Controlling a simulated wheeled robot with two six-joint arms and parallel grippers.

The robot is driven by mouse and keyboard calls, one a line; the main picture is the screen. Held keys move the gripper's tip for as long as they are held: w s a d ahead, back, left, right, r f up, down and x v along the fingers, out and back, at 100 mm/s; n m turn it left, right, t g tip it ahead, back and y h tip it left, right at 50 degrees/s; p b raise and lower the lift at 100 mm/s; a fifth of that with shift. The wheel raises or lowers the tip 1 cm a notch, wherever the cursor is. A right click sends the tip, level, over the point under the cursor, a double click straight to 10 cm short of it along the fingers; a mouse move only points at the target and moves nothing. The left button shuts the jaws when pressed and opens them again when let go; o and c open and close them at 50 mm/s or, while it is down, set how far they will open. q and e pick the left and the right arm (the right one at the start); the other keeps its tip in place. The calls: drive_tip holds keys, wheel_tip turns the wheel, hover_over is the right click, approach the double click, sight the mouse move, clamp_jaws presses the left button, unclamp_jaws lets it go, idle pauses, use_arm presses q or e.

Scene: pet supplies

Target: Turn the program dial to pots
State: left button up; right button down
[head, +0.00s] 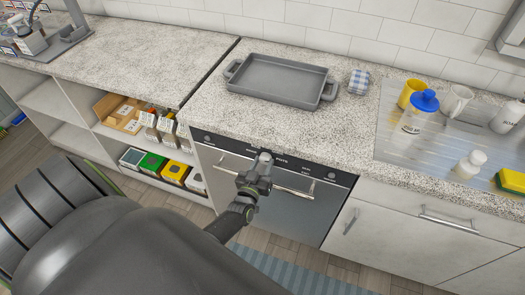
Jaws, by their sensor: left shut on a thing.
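The dishwasher's dark control panel (228,145) runs along the top of its steel door (290,214), under the counter. Small white labels sit along the panel, too small to read with certainty. My left gripper (264,160) reaches up to the middle of the panel, in front of the door handle (294,191). It is shut on the program dial, which the fingers hide, so its pointer direction cannot be read. My right gripper is out of view.
Open shelves (133,142) lie left.

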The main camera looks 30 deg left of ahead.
use_arm(q)
drive_tip(key=shift+m+p, duration=0.45)
drive_tip(key=shift+m, duration=1.45)
drive_tip(key=shift+f, duration=0.1)
drive_tip(key=o, duration=1)
drive_tip(key=b+v, duration=0.2)
drive_tip(key=v, duration=1.5)
drive_tip(key=shift+s+d, duration=0.15)
drive_tip(key=shift+s, duration=0.05)
